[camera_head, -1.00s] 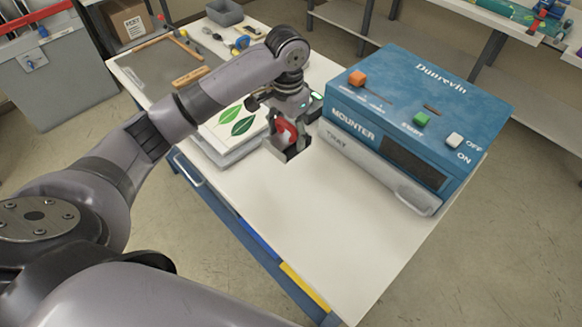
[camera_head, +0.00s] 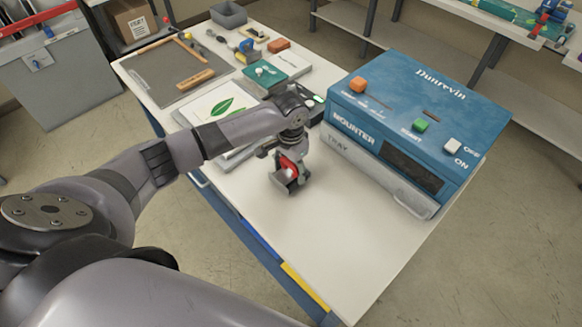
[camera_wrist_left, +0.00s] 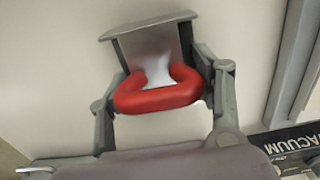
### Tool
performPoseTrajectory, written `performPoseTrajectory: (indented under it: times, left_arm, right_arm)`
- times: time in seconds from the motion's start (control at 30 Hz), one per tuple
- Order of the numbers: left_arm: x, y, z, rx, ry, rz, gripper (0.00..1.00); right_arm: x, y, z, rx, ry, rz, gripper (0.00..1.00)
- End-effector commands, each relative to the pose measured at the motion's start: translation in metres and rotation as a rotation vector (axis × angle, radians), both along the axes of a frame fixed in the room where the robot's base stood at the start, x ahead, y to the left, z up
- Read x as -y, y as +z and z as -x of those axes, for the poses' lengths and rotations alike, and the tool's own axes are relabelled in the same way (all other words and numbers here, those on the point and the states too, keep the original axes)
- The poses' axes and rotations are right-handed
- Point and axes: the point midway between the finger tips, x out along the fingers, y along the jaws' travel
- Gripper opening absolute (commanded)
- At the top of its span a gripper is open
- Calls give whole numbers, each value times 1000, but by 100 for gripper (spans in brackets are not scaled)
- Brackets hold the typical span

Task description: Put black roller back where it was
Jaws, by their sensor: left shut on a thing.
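My left gripper (camera_head: 287,174) is over the bare middle of the white table, between the leaf print and the blue mounter. It is shut on a red-handled thing (camera_wrist_left: 160,92) with a wide grey part, which shows between the fingers in the left wrist view (camera_wrist_left: 165,100). In the head view this held thing looks red with dark grey parts, low over the tabletop; I cannot tell if it touches. I cannot tell for sure that it is the black roller; no other black roller is clear. My right gripper is not in view.
The blue mounter (camera_head: 440,95) with its grey tray (camera_head: 370,170) stands on the right. The leaf print (camera_head: 205,105) lies left of my gripper. Behind are a green box (camera_head: 275,68), a grey mat (camera_head: 165,75) and small tools. The table's (camera_head: 320,235) front is clear.

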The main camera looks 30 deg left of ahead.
Motion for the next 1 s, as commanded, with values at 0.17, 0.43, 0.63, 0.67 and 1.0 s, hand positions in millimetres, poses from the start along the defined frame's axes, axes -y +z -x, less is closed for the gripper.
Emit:
performPoseTrajectory:
  times: [0.17, 0.43, 0.63, 0.67, 1.0]
  left_arm:
    - [0, -2, 0, 1, 1, 0, 0]
    - [0, -12, 1, -2, 1, 0, 1]
    - [0, -17, 3, -8, -1, -1, 63]
    - [0, -17, 3, -9, 0, -1, 65]
    - [0, -13, 1, -4, 0, 0, 80]
  right_arm:
    - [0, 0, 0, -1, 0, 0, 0]
    - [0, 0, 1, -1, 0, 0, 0]
    - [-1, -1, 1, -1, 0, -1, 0]
    - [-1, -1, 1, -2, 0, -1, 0]
    - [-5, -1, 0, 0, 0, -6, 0]
